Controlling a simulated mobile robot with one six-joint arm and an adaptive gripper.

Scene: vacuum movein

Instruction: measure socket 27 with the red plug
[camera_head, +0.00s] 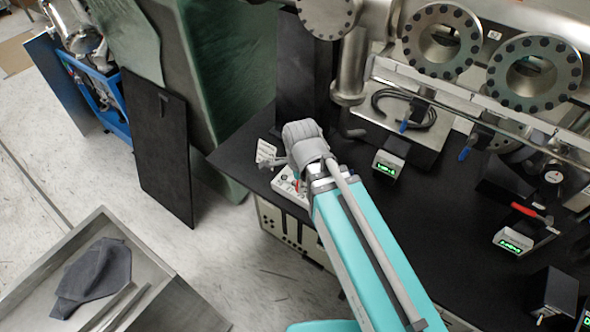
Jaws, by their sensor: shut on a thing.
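My gripper (278,161) is small in the head view and lies at the left front corner of the black bench, partly covered by my grey wrist. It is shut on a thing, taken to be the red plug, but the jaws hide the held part. A small red spot (297,184) shows just below the wrist, over a white box (287,190) at the bench edge. A small white panel with dark holes (265,152) stands beside the gripper on the left. No socket number can be read, and I cannot tell whether a plug tip touches a socket.
The black bench (390,235) bears several small meters with green displays, one at its middle (387,164) and one farther right (512,241). Steel flanged chambers (441,42) and pipes fill the back. A metal tray (45,270) with a grey cloth stands at lower left.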

